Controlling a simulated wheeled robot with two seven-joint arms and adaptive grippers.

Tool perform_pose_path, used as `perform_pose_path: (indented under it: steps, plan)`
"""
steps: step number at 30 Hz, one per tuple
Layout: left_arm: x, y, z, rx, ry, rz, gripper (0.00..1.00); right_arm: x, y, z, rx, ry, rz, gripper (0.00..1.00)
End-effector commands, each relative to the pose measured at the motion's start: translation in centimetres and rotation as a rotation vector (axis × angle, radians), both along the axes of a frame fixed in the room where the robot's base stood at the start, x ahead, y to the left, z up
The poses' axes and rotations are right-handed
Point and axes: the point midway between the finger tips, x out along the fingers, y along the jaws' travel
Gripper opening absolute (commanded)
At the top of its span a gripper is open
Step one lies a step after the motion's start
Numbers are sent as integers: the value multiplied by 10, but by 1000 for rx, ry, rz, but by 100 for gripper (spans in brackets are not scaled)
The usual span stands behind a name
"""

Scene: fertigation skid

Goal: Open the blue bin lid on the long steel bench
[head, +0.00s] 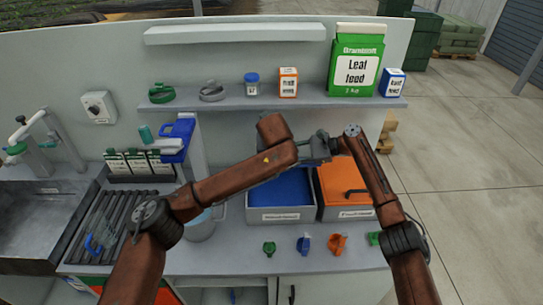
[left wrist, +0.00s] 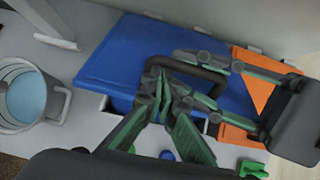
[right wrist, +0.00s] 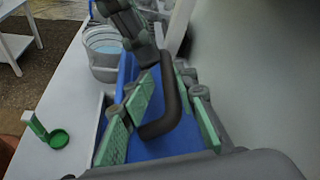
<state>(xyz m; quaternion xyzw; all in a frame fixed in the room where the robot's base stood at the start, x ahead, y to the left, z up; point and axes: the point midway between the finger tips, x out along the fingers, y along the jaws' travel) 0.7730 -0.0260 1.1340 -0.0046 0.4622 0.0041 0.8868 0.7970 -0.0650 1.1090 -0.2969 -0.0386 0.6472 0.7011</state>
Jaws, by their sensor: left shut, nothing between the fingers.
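The blue bin lid (head: 280,187) is on the left of two bins on the bench, partly hidden by my arms in the head view. In the left wrist view the lid (left wrist: 130,60) carries a dark loop handle (left wrist: 205,75). My left gripper (left wrist: 164,82) is shut and empty, close beside the handle's left end; I cannot tell whether it touches. My right gripper (right wrist: 168,88) is open, with its fingers on either side of the handle (right wrist: 165,120). I cannot tell whether the lid is slightly raised.
The orange-lidded bin (head: 343,185) stands directly right of the blue one. A bucket (left wrist: 30,98) stands to the left. Small coloured fittings, including a blue one (head: 304,243) and an orange one (head: 338,244), line the front. A shelf (head: 270,104) with cartons runs behind.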

Motion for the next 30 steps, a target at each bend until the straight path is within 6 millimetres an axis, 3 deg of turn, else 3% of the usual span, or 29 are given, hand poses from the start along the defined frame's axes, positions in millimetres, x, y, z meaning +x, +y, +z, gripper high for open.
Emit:
perform_pose_path:
  steps: [8, 21, 30]
  plan:
    - [2, 0, 5, -3, -11, 1, 0, -2, -8, -3, -5, 5, 1, 29]
    - [1, 0, 3, -1, -6, 1, 0, -15, -88, 28, -3, 2, -4, 29]
    - [0, 0, 1, -1, -2, 1, 0, -17, -118, 38, 0, -6, -18, 29]
